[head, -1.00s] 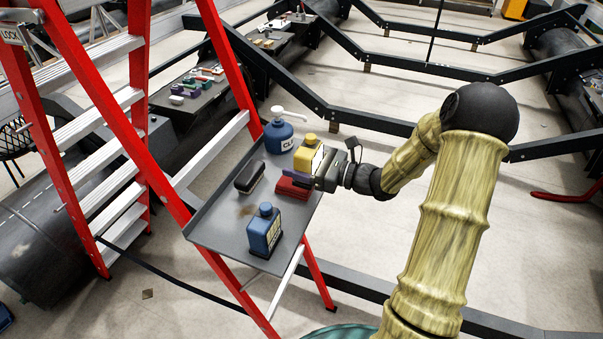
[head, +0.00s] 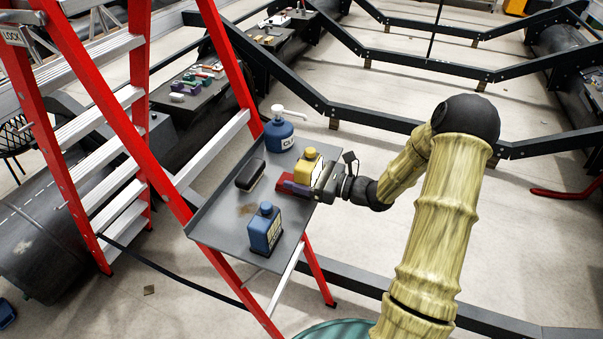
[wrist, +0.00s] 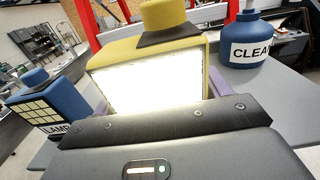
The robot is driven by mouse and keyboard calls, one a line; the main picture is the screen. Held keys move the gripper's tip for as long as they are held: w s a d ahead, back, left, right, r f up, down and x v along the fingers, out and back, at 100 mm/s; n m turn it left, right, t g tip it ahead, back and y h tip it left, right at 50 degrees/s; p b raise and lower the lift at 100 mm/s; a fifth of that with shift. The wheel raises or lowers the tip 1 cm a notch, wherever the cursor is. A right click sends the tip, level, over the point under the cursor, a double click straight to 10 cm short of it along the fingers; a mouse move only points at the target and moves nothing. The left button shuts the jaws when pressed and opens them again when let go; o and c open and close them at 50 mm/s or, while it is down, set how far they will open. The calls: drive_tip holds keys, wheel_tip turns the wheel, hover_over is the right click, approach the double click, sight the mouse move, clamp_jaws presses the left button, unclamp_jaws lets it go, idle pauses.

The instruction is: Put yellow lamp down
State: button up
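The yellow lamp (head: 308,163) is upright over the right side of the grey tray (head: 215,221) on the red ladder. My gripper (head: 305,181) is shut on it from the right, with purple fingers on either side of its body. In the wrist view the lamp (wrist: 150,77) fills the middle, its bright panel facing my gripper. Its base is hidden behind my gripper, so I cannot tell whether it touches the tray.
A blue lamp (head: 265,231) stands at the tray's near edge. A blue cleaner bottle (head: 279,136) stands at the back. A black brush-like item (head: 250,174) lies left. A red item (head: 284,184) lies beside my gripper. Bare tray shows in the left middle.

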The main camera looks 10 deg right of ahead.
drive_tip(key=o, duration=0.3)
drive_tip(key=shift+r, duration=0.15)
drive_tip(key=b+v, duration=0.4)
drive_tip(key=v, duration=0.8)
